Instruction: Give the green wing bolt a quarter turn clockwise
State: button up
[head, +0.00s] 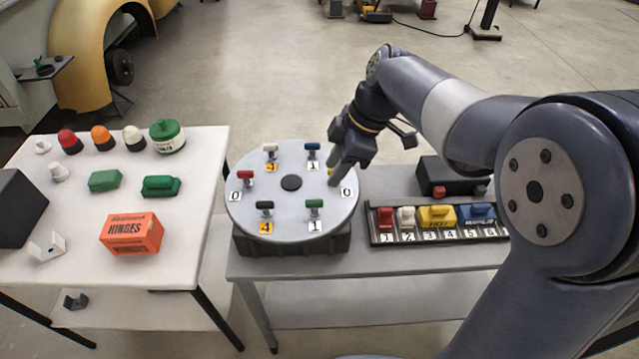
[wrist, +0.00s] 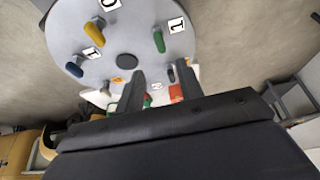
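The green wing bolt (head: 314,204) stands at the front right of a round grey disc (head: 291,211). Its wing looks roughly left-right in the head view, with a label reading 1 in front. In the wrist view the green wing bolt (wrist: 158,41) is near the top, beyond the fingertips and touched by neither. My gripper (head: 335,170) hangs over the disc's right edge, by the yellow wing bolt (head: 332,178), which it partly hides. In the wrist view my gripper (wrist: 161,70) has its two fingers apart, with no bolt held between them.
Red (head: 245,177), white (head: 270,149), blue (head: 312,149) and black (head: 265,207) wing bolts ring the disc's dark hub (head: 291,183). A numbered rack (head: 440,239) with coloured blocks lies right. A white table (head: 75,277) with several parts stands left.

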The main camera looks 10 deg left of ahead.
aim_at(314, 201)
jog(key=x, duration=0.9)
jog(key=shift+f+p, duration=0.25)
jog(key=shift+p, duration=0.15)
grip_shut()
